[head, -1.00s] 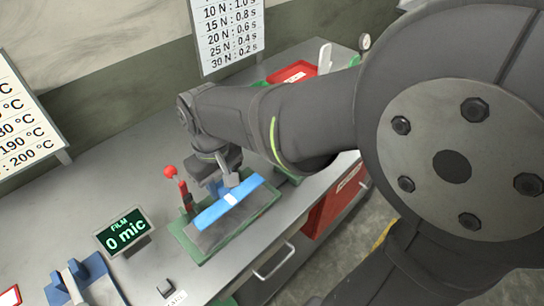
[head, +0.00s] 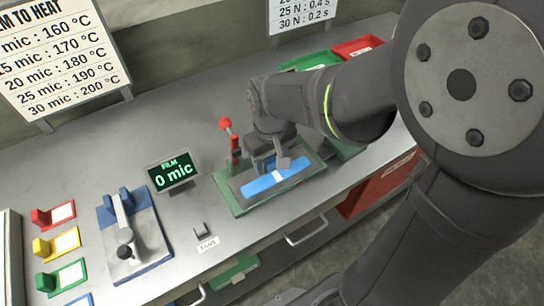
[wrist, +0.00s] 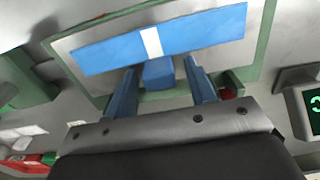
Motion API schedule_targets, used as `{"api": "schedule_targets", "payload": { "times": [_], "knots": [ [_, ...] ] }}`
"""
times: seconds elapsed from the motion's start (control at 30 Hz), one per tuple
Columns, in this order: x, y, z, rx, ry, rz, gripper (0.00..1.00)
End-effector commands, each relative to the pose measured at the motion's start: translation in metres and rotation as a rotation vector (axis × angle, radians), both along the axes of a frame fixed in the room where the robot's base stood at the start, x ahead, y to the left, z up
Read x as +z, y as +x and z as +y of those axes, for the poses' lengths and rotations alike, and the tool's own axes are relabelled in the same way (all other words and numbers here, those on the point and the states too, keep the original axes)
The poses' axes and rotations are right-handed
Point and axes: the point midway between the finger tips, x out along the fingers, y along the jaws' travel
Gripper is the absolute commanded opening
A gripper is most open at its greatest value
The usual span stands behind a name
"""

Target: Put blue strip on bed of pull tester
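The blue strip (head: 262,183), with a white band across its middle, lies along the grey plate of the pull tester's green-edged bed (head: 228,195). In the wrist view the strip (wrist: 110,51) crosses the plate at a slight tilt to its edges. My gripper (head: 272,164) is low over the bed, just behind the strip's middle. In the wrist view its two blue fingers (wrist: 161,68) stand apart, with a blue block (wrist: 158,74) between them and narrow gaps on both sides. I cannot tell what the block is fixed to.
A red-knobbed lever (head: 226,125) stands at the bed's back left. A display reading "0 mic" (head: 173,171) and a blue-based device (head: 133,235) are to the left. Green and red trays (head: 357,47) are behind. The bench's front edge is close to the bed.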

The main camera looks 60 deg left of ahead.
Motion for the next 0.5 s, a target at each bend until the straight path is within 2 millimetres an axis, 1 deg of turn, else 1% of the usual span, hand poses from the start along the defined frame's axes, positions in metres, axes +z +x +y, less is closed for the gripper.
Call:
{"api": "schedule_targets", "payload": {
  "times": [0.3, 0.37, 0.47, 0.5],
  "knots": [
    [0.003, 0.000, 0.000, 0.000, 0.002, 0.000, 0.50],
    [0.008, 0.000, 0.001, 0.000, 0.004, 0.000, 0.50],
    [0.022, 0.000, 0.001, 0.000, 0.005, -0.001, 0.50],
    [0.030, 0.000, 0.001, 0.000, 0.007, -0.001, 0.50]
  ]
}}
